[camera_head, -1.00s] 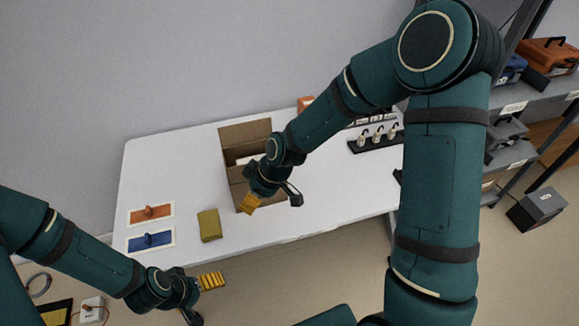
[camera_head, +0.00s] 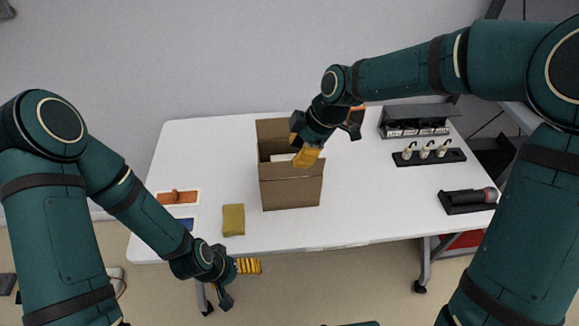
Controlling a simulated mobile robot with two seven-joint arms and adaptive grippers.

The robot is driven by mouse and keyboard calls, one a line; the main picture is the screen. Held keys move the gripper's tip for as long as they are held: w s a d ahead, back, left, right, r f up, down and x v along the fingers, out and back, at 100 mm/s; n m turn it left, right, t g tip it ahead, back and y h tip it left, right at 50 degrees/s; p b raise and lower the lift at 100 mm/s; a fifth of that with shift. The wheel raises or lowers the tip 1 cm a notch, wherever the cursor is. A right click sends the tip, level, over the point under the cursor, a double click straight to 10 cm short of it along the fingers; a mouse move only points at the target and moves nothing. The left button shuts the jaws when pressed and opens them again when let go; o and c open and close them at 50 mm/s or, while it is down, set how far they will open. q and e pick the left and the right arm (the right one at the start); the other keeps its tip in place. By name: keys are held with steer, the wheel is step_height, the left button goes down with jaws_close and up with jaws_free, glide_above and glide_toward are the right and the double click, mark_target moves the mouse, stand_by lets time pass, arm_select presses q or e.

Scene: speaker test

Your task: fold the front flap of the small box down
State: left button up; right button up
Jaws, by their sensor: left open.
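The small brown cardboard box (camera_head: 290,194) stands open on the white table. Its back flap (camera_head: 277,130) is raised. A crease runs across the upper front, and the front flap (camera_head: 280,173) seems to stand above it; its exact angle is hard to tell. Something pale shows inside. My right gripper (camera_head: 331,143) is at the box's upper right, fingers apart and empty. Its yellow fingertip overlaps the front flap in view; I cannot tell whether they touch. My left gripper (camera_head: 239,282) is open and empty in front of the table's front edge, left of the box.
A yellow-green block (camera_head: 233,220) lies left of the box. Orange (camera_head: 176,197) and blue (camera_head: 189,222) items lie further left, the blue one partly hidden by my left arm. A rack of small bottles (camera_head: 428,156) and a dark cylinder in a holder (camera_head: 468,199) are at right.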

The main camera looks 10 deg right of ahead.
mark_target(289, 169)
steer(key=b+x, duration=0.1)
steer(key=x, duration=0.5)
jaws_close()
